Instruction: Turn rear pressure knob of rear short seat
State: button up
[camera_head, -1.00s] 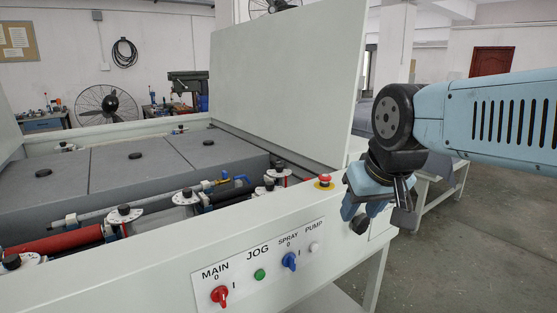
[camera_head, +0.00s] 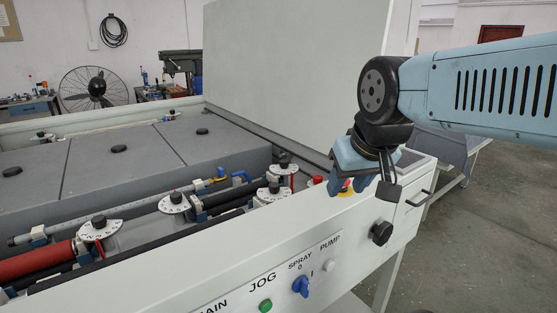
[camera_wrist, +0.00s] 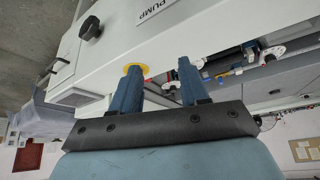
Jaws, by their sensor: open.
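Several black pressure knobs on white scale plates stand along the rollers inside the open machine. One knob (camera_head: 284,161) is at the right end of the roller row, with another (camera_head: 274,186) just in front of it. Others (camera_head: 176,197) and (camera_head: 99,221) lie further left. I cannot tell which one is the rear short seat's rear knob. My gripper (camera_head: 362,187) is open and empty, to the right of these knobs, over the machine's front right edge. In the wrist view my gripper (camera_wrist: 158,67) points towards the machine, apart from the knobs.
The yellow-based red emergency stop (camera_wrist: 135,69) is partly hidden by my fingers. The front panel carries a blue switch (camera_head: 301,286), green button (camera_head: 265,306) and black knob (camera_head: 381,233). A tall raised cover (camera_head: 290,80) stands behind the rollers.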

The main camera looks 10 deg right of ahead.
jog(key=shift+o, duration=0.8)
jog(key=shift+w+r, duration=0.1)
jog(key=shift+r, duration=0.05)
jog(key=shift+o, duration=0.4)
jog(key=w+r+m+g, duration=0.1)
jog(key=w+r+m, duration=0.3)
jog(key=w, duration=0.7)
jog(key=shift+r+g, duration=0.3)
jog(key=shift+r, duration=0.35)
jog(key=m+g, duration=0.4)
jog(key=m, duration=0.9)
send_over(284, 161)
notch_tip(284, 161, down, 8)
jog(key=shift+n, duration=0.3)
notch_tip(284, 161, down, 13)
jog(key=shift+f, duration=0.1)
